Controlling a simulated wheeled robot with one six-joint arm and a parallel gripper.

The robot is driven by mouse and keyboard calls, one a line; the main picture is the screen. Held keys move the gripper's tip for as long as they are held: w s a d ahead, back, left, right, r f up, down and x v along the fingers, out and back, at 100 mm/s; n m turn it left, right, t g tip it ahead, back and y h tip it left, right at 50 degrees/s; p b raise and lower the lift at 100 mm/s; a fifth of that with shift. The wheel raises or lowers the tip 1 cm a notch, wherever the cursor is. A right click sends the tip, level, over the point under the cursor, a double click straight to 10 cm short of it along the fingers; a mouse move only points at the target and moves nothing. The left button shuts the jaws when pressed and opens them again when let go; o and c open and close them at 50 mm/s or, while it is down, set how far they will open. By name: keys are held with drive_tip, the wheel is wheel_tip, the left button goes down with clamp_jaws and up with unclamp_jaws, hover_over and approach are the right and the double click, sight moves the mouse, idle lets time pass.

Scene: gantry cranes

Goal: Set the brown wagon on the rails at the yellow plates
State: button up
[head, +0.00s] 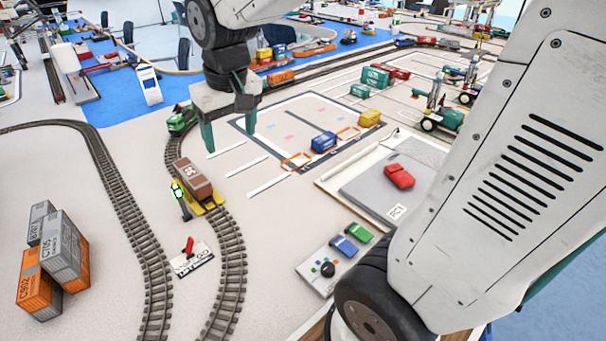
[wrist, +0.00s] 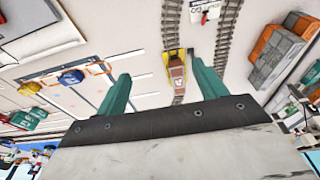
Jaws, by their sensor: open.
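The brown wagon (head: 190,178) stands upright over the curved track at the left of the head view, with a pale mark on its end. The yellow plates (head: 211,202) show beneath and beside it. I cannot tell whether its wheels sit in the rails. The wagon also shows in the wrist view (wrist: 177,78), beyond and between my fingers, with yellow (wrist: 173,54) around its end. My gripper (head: 229,130) is open and empty, its teal fingers pointing down, above the table behind and right of the wagon. It is apart from the wagon.
A green locomotive (head: 182,120) stands on the track behind the wagon. A green signal (head: 179,194) and a red lever (head: 189,246) stand close to the rails. Stacked grey and orange containers (head: 55,258) are at left. A blue container (head: 323,142) lies on the marked yard.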

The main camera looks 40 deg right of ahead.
drive_tip(key=s+g, duration=0.1)
drive_tip(key=s, duration=1.8)
drive_tip(key=shift+s+d+r, duration=0.2)
drive_tip(key=shift+s+d, duration=0.1)
drive_tip(key=shift+d, duration=0.05)
idle(1.3)
